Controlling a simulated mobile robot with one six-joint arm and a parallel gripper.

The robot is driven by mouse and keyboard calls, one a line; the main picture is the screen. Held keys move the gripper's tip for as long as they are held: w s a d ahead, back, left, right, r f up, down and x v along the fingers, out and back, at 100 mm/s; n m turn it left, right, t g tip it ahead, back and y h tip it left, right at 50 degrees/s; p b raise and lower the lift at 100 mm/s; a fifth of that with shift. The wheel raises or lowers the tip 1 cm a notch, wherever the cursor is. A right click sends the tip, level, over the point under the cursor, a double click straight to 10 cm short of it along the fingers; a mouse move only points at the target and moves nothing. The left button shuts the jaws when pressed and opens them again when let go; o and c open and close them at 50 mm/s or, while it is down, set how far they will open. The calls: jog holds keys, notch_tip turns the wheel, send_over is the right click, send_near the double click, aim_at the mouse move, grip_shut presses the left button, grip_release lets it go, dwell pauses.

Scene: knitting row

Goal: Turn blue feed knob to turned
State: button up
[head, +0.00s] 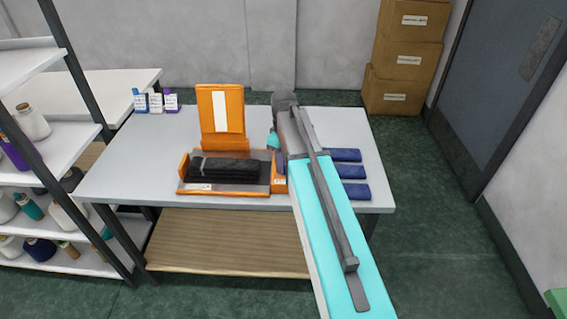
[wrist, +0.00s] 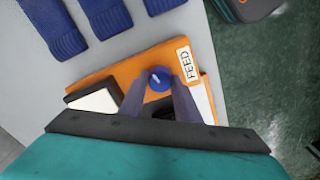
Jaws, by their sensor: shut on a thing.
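The blue feed knob (wrist: 160,77) sits on the orange side of the machine, beside a white label reading FEED (wrist: 187,63). A short pale mark shows on its face. My gripper (wrist: 160,88) is shut on the knob, one dark finger on each side. In the head view the orange machine (head: 225,193) stands on the grey table with dark fabric (head: 222,168) in it and an upright orange panel (head: 219,110) behind. My arm reaches to its right side there, and the knob is hidden.
Several folded dark blue knits (head: 350,172) lie on the table right of my arm, and they also show in the wrist view (wrist: 105,15). A shelf rack with yarn cones is at left. The table's left front is clear.

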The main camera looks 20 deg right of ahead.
jog(key=shift+m, duration=1.4)
jog(key=o, duration=1)
jog(key=shift+o, duration=0.2)
jog(key=shift+r, duration=0.15)
notch_tip(320, 180, up, 14)
jog(key=b, duration=0.3)
jog(key=shift+f, duration=0.2)
